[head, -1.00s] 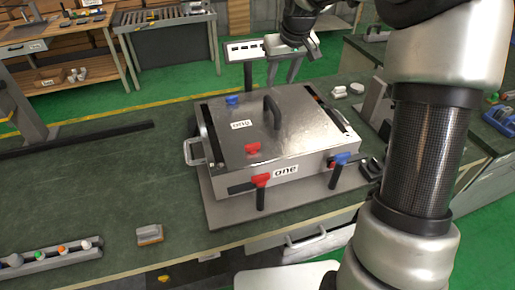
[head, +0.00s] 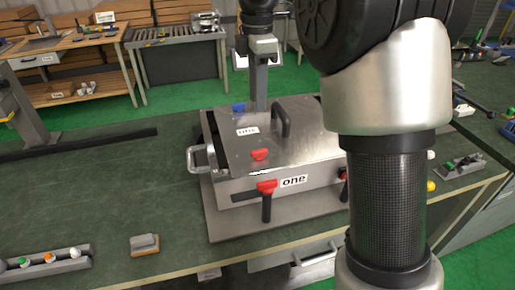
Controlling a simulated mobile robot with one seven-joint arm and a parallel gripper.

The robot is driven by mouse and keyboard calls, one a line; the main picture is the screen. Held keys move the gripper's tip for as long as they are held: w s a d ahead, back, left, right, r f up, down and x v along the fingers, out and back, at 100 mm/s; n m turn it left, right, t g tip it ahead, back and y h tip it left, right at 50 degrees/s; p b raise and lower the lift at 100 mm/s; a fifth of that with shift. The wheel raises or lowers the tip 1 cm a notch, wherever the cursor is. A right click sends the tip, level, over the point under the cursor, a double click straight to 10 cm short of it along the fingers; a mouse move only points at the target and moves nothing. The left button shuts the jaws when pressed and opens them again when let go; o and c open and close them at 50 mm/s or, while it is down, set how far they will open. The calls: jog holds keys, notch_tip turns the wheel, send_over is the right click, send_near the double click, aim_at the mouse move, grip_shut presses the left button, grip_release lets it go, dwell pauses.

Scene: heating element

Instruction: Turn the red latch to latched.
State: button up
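A metal case (head: 290,165) marked "one" sits on a grey plate on the green bench. On its front left is a latch with a red block (head: 267,186) on a dark upright post (head: 267,208), with a dark bar reaching left. A second red block (head: 259,155) sits on the lid just above. Another small red part (head: 343,174) shows at the front right, mostly hidden by my arm. My gripper (head: 259,98) points down behind the lid, near the blue block (head: 238,107). It is seen edge-on, so its opening cannot be told.
A lid handle (head: 283,117) stands up, and a side handle (head: 196,159) sticks out left. A brush-like block (head: 145,244) and a rack with coloured pieces (head: 45,263) lie at the front left. The bench left of the case is mostly clear.

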aim_at(258, 150)
notch_tip(258, 150, down, 16)
jog(key=shift+f+b, duration=0.1)
jog(key=shift+b, duration=0.95)
grip_shut()
